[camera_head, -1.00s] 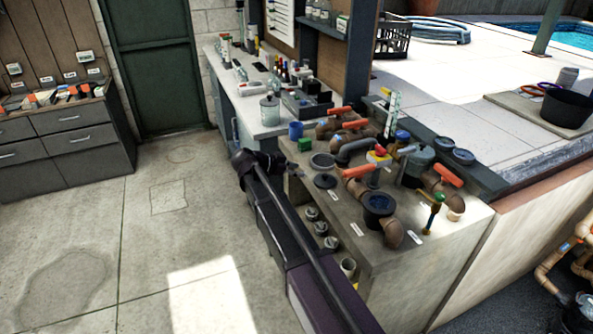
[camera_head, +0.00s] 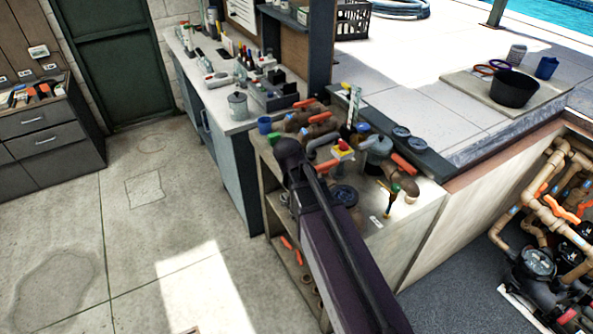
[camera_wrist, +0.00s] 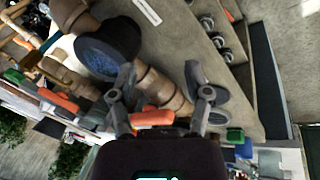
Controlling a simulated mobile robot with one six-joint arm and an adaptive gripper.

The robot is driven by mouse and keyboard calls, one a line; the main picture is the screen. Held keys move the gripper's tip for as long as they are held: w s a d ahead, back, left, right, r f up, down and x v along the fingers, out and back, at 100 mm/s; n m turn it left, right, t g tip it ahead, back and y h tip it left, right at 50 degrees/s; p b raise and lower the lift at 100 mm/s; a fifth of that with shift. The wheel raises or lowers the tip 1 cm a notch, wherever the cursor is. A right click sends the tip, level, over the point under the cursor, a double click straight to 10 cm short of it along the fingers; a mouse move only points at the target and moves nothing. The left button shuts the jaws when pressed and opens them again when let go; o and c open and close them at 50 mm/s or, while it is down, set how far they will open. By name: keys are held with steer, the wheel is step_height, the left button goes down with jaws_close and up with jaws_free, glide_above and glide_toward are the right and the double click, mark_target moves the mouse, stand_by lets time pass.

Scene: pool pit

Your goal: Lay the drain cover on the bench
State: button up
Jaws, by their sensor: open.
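My gripper (camera_wrist: 164,90) is open in the wrist view, its two fingers spread over a bench top. Brown pipe (camera_wrist: 160,88) with an orange handle (camera_wrist: 152,118) shows between and below the fingers; I see nothing held. Round grey discs (camera_wrist: 214,108) lie by the right finger, partly hidden by it. One of them may be the drain cover; I cannot tell. In the head view, the bench (camera_head: 424,222) carries pipes, valves and a dark round flange (camera_head: 344,194). My arm hides part of the bench and the gripper there.
Two blue round lids (camera_head: 401,132) lie on the ledge behind the bench. A counter (camera_head: 238,125) with bottles and a canister (camera_head: 237,105) stands beyond. A black bucket (camera_head: 514,90) is on a slab at right. Pit piping (camera_head: 545,215) lies right; the floor left is clear.

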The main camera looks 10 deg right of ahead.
steer(key=s+r+n+y+p, duration=0.3)
steer(key=s+r+n+p, duration=0.1)
steer(key=s, duration=0.3)
steer(key=shift+s+r+y, duration=0.35)
steer(key=shift+r+y, duration=0.05)
steer(key=shift+r, duration=0.1)
steer(key=shift+c, duration=0.4)
steer(key=shift+s, duration=0.1)
